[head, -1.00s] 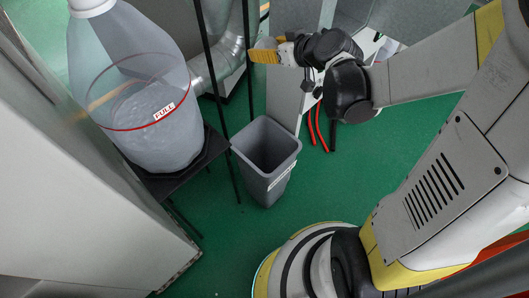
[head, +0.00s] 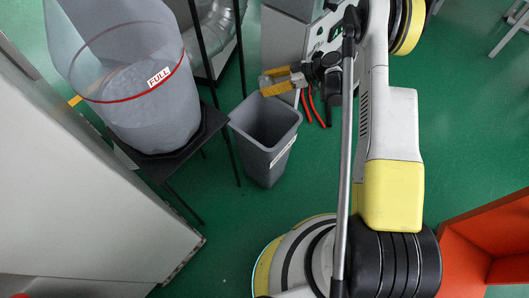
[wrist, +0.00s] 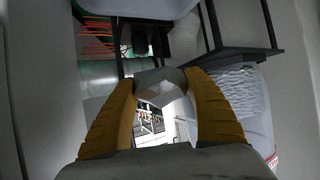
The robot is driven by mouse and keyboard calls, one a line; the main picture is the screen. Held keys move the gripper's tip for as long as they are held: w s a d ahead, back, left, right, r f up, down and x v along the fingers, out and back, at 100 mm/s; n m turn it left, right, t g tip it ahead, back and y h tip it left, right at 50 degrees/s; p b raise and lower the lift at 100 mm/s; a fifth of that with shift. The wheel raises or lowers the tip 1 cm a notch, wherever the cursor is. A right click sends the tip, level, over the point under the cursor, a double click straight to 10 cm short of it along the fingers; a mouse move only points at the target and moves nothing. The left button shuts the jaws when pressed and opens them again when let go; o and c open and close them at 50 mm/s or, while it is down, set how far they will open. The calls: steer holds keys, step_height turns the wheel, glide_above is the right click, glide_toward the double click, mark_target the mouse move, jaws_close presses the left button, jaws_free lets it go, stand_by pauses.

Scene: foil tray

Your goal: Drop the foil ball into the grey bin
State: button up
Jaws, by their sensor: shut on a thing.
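My gripper (head: 267,84) with its yellow fingers shows in the head view, pointing left, just above the far rim of the grey bin in the picture. A small silvery foil ball (head: 263,81) shows at the fingertips. The height of the ball over the bin is hard to tell.
A large translucent container (head: 130,90) with a red line and a "FULL" label stands on a black stand (head: 165,160) left of the bin. Thin black posts rise close to the bin. A red-orange box (head: 490,235) lies at the lower right.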

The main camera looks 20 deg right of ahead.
step_height(320, 180, down, 12)
steer(key=s+n+g+b, duration=0.1)
steer(key=b, duration=0.2)
steer(key=shift+s+y, duration=0.3)
steer(key=shift+r, duration=0.15)
steer(key=o, duration=1.2)
steer(key=shift+d, duration=0.1)
steer(key=v, duration=0.7)
steer(key=shift+d+r, duration=0.15)
